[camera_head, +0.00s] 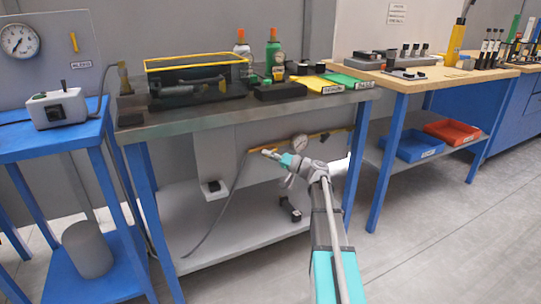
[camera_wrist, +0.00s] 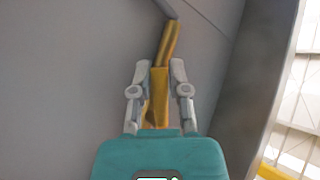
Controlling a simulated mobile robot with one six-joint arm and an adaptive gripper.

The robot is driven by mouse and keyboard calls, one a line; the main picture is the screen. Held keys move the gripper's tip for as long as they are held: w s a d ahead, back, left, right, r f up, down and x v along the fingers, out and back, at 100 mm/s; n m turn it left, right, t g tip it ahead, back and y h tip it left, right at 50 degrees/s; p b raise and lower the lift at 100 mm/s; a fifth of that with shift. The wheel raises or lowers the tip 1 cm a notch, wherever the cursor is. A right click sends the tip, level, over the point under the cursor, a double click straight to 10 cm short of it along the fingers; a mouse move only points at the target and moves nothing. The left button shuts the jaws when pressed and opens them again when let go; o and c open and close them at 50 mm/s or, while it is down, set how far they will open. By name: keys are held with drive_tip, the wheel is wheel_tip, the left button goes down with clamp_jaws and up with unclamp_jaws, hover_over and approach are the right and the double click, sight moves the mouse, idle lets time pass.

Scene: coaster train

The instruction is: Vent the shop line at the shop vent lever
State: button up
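A yellow lever (camera_wrist: 158,85) shows in the wrist view in front of a grey wall or panel. It runs up and away between the fingers of my gripper (camera_wrist: 159,70). The grey fingers are drawn in close on both sides of the lever and look shut on it; part of it is hidden behind the teal palm. The lever is hardly visible there. I cannot read a vent label.
The dark bench top (camera_head: 190,118) is above my gripper, with a lower shelf (camera_head: 240,235) beneath. A thin hose (camera_head: 222,208) hangs to the left of it. A blue stand (camera_head: 75,145) is at left. Open floor (camera_head: 440,235) lies at the right.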

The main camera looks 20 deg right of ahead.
drive_tip(key=o, duration=0.3)
drive_tip(key=s+a+f+n+g+h+p, duration=0.1)
drive_tip(key=s+a+f+g+h, duration=0.1)
drive_tip(key=s+a+f+g, duration=0.3)
drive_tip(key=s+a+f+g+h+p, duration=0.1)
drive_tip(key=s+a+f, duration=0.1)
drive_tip(key=a, duration=0.5)
drive_tip(key=s+a+f+n+g+h+p, duration=0.1)
drive_tip(key=s+a+f+g+h+p, duration=0.1)
drive_tip(key=s+a+f+g, duration=0.3)
drive_tip(key=s+a+f+g+h+p, duration=0.1)
drive_tip(key=s+h, duration=0.4)
drive_tip(key=s, duration=0.2)
drive_tip(key=s+a+f+m+g+h+p, duration=0.1)
drive_tip(key=s+f+g+h+p, duration=0.1)
drive_tip(key=s+h, duration=0.3)
drive_tip(key=shift+s+a, duration=0.3)
drive_tip(key=shift+s, duration=0.7)
